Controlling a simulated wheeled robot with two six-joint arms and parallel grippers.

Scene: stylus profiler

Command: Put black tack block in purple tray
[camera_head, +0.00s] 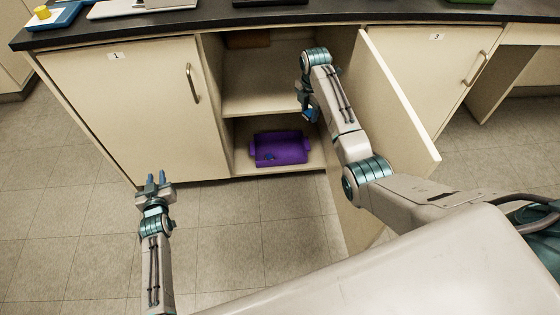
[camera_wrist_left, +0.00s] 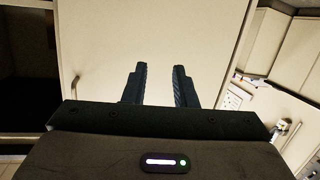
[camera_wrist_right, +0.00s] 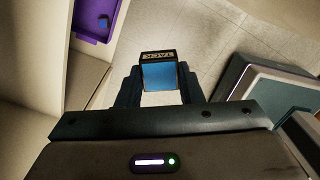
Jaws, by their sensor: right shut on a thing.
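The purple tray (camera_head: 294,150) sits on the lower shelf of the open cabinet. A small blue item (camera_head: 268,156) lies in its left part. The tray also shows at the upper left of the right wrist view (camera_wrist_right: 90,17). My right gripper (camera_head: 307,100) is in the cabinet opening, above and to the right of the tray. It is shut on a block with a black, white-lettered edge and a blue face, the tack block (camera_wrist_right: 158,74). The block is hard to make out in the head view. My left gripper (camera_head: 155,180) is open and empty in front of closed door 1.
The open cabinet door (camera_head: 395,105) stands out to the right of my right arm. A middle shelf (camera_head: 255,97) lies above the tray's compartment. Closed door 1 (camera_head: 130,100) is on the left. The floor (camera_head: 225,240) in front is clear.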

